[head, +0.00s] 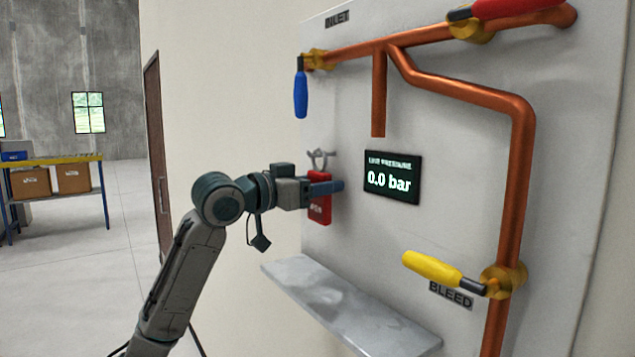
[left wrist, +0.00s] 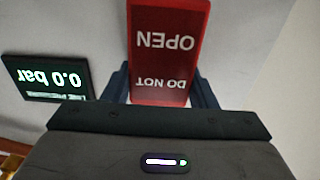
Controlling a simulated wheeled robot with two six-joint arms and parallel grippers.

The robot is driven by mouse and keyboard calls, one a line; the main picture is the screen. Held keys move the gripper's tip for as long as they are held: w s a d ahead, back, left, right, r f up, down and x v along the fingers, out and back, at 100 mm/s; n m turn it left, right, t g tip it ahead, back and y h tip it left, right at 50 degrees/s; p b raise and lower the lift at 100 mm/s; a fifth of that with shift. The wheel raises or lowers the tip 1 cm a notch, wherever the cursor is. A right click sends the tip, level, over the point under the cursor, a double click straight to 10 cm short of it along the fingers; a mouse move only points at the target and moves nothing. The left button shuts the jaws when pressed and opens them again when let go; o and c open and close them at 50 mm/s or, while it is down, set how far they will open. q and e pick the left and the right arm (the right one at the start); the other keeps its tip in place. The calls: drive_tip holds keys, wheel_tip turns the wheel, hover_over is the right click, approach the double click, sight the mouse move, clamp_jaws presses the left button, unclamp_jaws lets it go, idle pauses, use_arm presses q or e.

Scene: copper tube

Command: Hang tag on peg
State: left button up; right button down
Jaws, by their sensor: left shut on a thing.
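The red tag (head: 319,206) is held upright in front of the grey panel (head: 350,240), left of the pressure display. My left gripper (head: 322,187) is shut on it. In the left wrist view the tag (left wrist: 167,50) sits between the two fingers of my left gripper (left wrist: 160,85), with "DO NOT OPEN" upside down in the picture. A grey metal loop or hook (head: 320,158) shows just above the tag in the head view. I cannot tell whether it is the peg or part of the tag, or whether the tag hangs on anything. My right gripper is not in view.
The display (head: 392,178) reads 0.0 bar. Copper pipes (head: 522,170) carry a blue handle (head: 300,95), a red handle (head: 515,8) and a yellow handle (head: 432,268). A grey shelf (head: 350,305) juts out below the gripper.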

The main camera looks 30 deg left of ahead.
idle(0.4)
use_arm(q)
drive_tip(key=o, duration=1.1)
drive_tip(key=shift+c, duration=0.2)
drive_tip(key=shift+s, duration=0.1)
drive_tip(key=shift+s+a+f+b, duration=0.1)
drive_tip(key=shift+s+a+b, duration=0.05)
drive_tip(key=shift+s+b, duration=0.15)
drive_tip(key=b+v, duration=0.7)
drive_tip(key=v, duration=0.3)
